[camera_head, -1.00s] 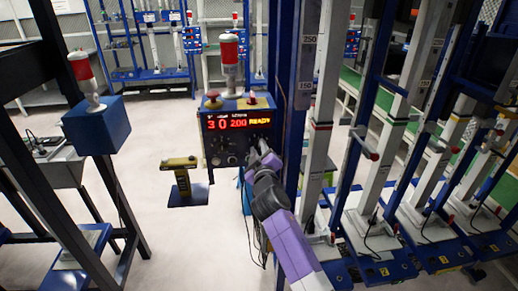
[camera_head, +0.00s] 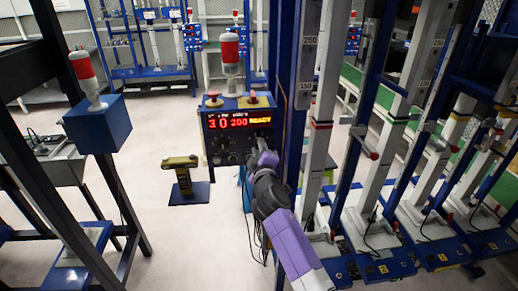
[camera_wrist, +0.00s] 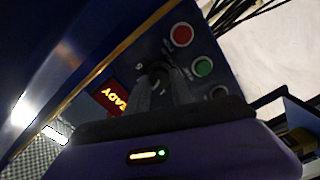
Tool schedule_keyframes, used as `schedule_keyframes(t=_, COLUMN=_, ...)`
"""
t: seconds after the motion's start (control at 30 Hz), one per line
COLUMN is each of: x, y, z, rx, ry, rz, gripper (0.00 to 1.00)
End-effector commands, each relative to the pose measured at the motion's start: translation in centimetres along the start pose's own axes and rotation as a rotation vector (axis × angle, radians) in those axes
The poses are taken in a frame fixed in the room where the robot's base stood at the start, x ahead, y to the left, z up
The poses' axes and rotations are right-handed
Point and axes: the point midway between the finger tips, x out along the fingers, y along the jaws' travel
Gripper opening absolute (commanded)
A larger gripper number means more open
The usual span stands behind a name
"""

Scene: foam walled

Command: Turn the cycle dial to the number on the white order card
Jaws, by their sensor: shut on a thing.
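The control box (camera_head: 226,150) stands beside a blue upright. Its lit display (camera_head: 240,121) shows red digits, 30 and 200, and a yellow READY. My gripper (camera_head: 257,148) reaches the right side of the box's front panel. In the wrist view my gripper (camera_wrist: 163,92) is shut on a dark round knob, the cycle dial (camera_wrist: 158,71), with small white marks around it. The fingers hide much of the dial, so its setting cannot be read. I cannot make out a white order card in either view.
A red button (camera_wrist: 181,34) and a green button (camera_wrist: 203,66) sit close to the dial. A red-and-white lamp (camera_head: 230,52) tops the box. A yellow tool (camera_head: 181,170) stands left on a blue base. Blue-and-white test columns fill the right side.

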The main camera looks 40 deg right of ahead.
Motion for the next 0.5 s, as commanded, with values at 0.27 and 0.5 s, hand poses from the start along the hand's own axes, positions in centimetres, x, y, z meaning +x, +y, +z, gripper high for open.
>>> schedule_keyframes(t=0.27, x=-0.06, y=-0.19, z=0.02, rx=0.001, ry=0.000, rz=-0.003, gripper=0.45)
schedule_keyframes(t=0.5, x=-0.03, y=-0.08, z=0.00, rx=0.002, ry=0.000, rz=-0.001, gripper=0.49)
